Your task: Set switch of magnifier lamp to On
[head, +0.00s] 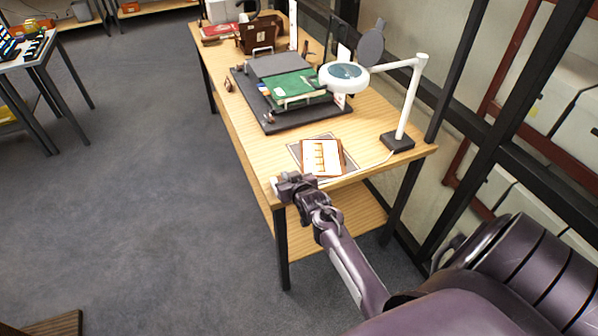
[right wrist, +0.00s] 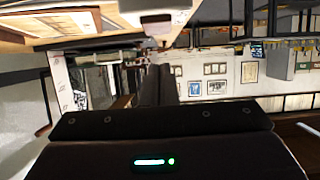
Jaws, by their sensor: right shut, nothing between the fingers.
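The magnifier lamp (head: 408,95) stands at the right side of the wooden table, with a white post, a dark base (head: 397,142) and a white ring head (head: 343,76). A pale cord runs from the base along the table's near edge toward my right gripper (head: 281,185). My right gripper is shut and empty at the table's near left corner. A small pale piece shows by its tips; I cannot tell whether it is the lamp's switch. The switch setting cannot be read. In the right wrist view, the gripper's dark fingers (right wrist: 160,86) point away. My left gripper is not in view.
Dark shelving posts stand close on the right. The floor on the left is clear.

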